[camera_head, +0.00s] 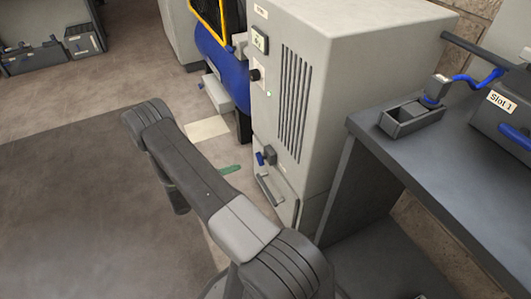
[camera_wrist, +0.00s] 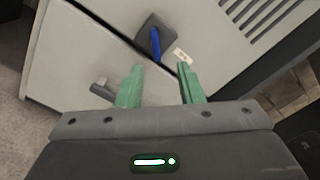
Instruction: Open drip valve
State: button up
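A blue lever (camera_head: 261,158) on a small dark mount sits low on the front of the grey cabinet; it looks like the drip valve. In the wrist view the blue lever (camera_wrist: 155,42) lies across its dark square mount, just beyond my fingertips, with a small white label beside it. My gripper (camera_wrist: 160,68) is open, its two green fingers apart with nothing between them. The lever appears beyond the gap, not touched by either finger. In the head view a green finger (camera_head: 230,169) shows past my arm, left of the lever; the rest of the gripper is hidden.
A grey bar handle (camera_head: 268,189) is below the lever, on a panel of the cabinet (camera_head: 345,75). A dark bench (camera_head: 455,155) stands at the right with a small open box (camera_head: 398,128) on it. A blue tank (camera_head: 222,68) is behind left.

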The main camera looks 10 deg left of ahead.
aim_at(260, 159)
jog(key=b+x, duration=0.2)
jog(key=x, duration=1.1)
jog(key=shift+w, duration=0.4)
jog(key=shift+f, duration=0.15)
grip_shut()
